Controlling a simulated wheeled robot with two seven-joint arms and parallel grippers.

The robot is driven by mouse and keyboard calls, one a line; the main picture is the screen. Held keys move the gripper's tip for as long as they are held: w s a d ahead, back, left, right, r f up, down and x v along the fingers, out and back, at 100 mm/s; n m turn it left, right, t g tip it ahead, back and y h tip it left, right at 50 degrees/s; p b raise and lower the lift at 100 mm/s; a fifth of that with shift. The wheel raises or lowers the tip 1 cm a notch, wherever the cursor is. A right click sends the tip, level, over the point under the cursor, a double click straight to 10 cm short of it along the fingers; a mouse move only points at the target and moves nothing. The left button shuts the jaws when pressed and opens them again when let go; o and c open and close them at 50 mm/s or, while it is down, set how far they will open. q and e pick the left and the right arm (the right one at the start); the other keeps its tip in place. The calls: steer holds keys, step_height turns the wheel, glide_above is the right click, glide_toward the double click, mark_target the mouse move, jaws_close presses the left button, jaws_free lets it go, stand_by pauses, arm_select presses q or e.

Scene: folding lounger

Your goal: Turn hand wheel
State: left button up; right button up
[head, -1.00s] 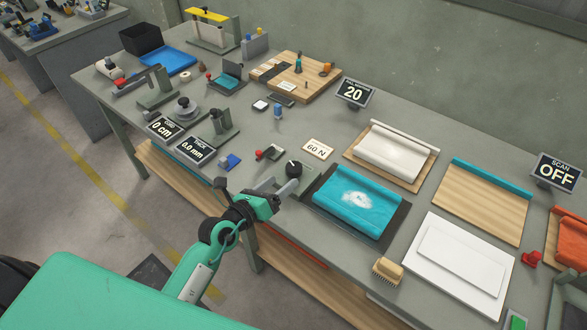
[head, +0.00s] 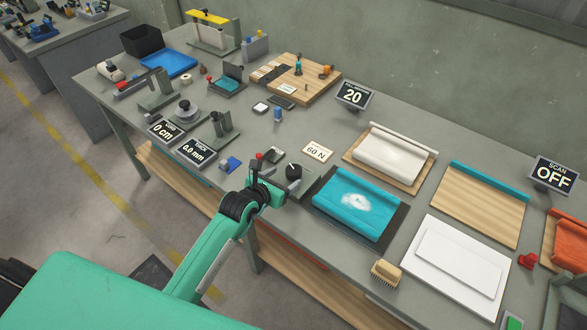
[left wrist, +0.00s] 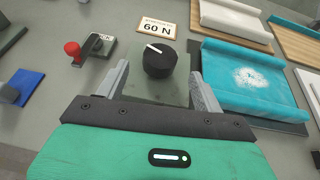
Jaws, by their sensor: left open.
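A round black knob (head: 293,170) with a white mark on top stands on a small grey base at the table's front edge. I take it for the hand wheel. It also shows in the left wrist view (left wrist: 159,61), upright and centred just ahead of the jaws. My left gripper (head: 278,180) is open, with one finger to each side of the knob's near side. In the left wrist view the gripper (left wrist: 160,80) shows a gap on both sides, and I see no contact. My right gripper is not in view.
A red-knobbed lever (left wrist: 90,48) stands left of the knob, and a 60 N sign (left wrist: 157,26) behind it. A teal roll on a dark mat (head: 358,205) lies close on the right. A blue block (head: 230,163) lies to the left.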

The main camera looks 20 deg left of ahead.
mark_target(290, 174)
arm_select(q)
steer(key=p+x, duration=0.1)
steer(key=x, duration=0.5)
steer(key=shift+w+d+f, duration=0.1)
steer(key=shift+w+d, duration=0.05)
steer(key=shift+w, duration=0.05)
